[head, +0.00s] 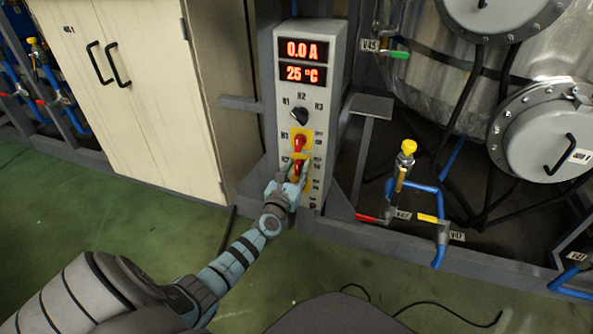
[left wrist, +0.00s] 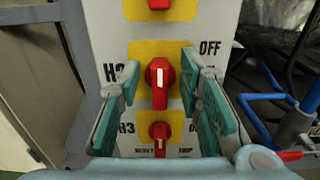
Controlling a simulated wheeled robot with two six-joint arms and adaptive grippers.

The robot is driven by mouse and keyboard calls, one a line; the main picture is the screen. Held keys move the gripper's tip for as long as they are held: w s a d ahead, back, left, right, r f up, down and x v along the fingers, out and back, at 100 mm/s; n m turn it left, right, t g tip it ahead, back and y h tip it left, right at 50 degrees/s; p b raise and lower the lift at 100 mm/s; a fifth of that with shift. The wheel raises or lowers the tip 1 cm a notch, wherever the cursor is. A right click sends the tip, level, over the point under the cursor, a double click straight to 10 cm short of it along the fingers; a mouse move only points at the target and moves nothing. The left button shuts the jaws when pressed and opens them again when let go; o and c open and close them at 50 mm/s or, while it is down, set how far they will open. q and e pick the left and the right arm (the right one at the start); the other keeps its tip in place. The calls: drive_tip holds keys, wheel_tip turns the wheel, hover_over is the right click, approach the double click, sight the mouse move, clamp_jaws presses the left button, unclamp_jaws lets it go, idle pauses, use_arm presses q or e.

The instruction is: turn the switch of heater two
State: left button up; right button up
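The heater two switch is a red knob (left wrist: 159,84) on a yellow plate, in the middle of the left wrist view; its handle stands upright with a white mark. In the head view this switch (head: 299,167) is partly hidden by my left gripper (head: 294,177). In the left wrist view my left gripper (left wrist: 162,100) is open, its teal fingers on either side of the knob with visible gaps. The H2 label is partly hidden by the left finger. The grey control box (head: 338,110) carries the switches. My right gripper is not in view.
The H3 switch (left wrist: 159,134) is just below and another red switch (left wrist: 159,3) just above. The displays (head: 302,61) read 0.0 A and 25 °C, above a black selector knob (head: 299,116). A cream cabinet (head: 150,100) stands left; blue pipes (head: 440,200) and valves stand right.

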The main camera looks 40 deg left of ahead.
use_arm(q)
drive_tip(key=shift+c, duration=0.3)
clamp_jaws()
